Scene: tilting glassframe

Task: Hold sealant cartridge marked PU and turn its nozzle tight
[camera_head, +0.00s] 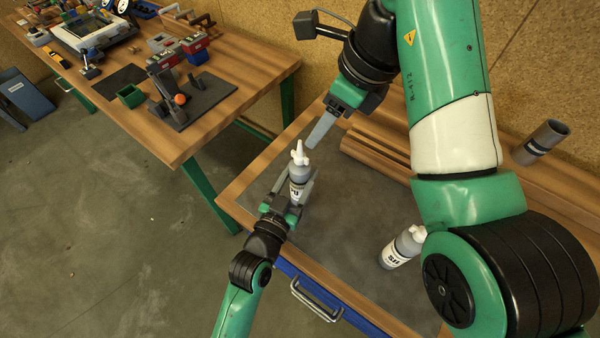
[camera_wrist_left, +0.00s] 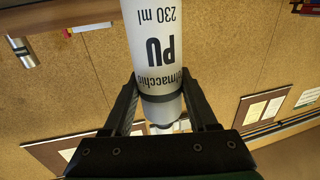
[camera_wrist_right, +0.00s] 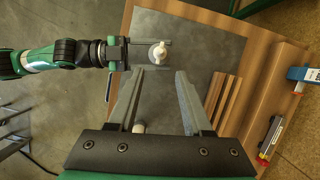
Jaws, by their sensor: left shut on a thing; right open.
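The sealant cartridge marked PU (camera_head: 296,186) has a grey body, a pale label and a white nozzle (camera_head: 299,153). My left gripper (camera_head: 301,190) is shut on its body and holds it nozzle up. In the left wrist view the PU label (camera_wrist_left: 158,48) appears upside down above the jaws (camera_wrist_left: 160,98). My right gripper (camera_head: 318,127) is open and empty, just above and to the right of the nozzle. In the right wrist view the white nozzle (camera_wrist_right: 158,52) shows from above, beyond the open fingers (camera_wrist_right: 158,75).
A second cartridge (camera_head: 402,247), with a different label, stands on the grey mat (camera_head: 345,215) at the right. A wooden rack (camera_head: 385,168) lies behind, with a grey tube (camera_head: 541,142) to its right. A cluttered bench (camera_head: 200,120) stands at the left.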

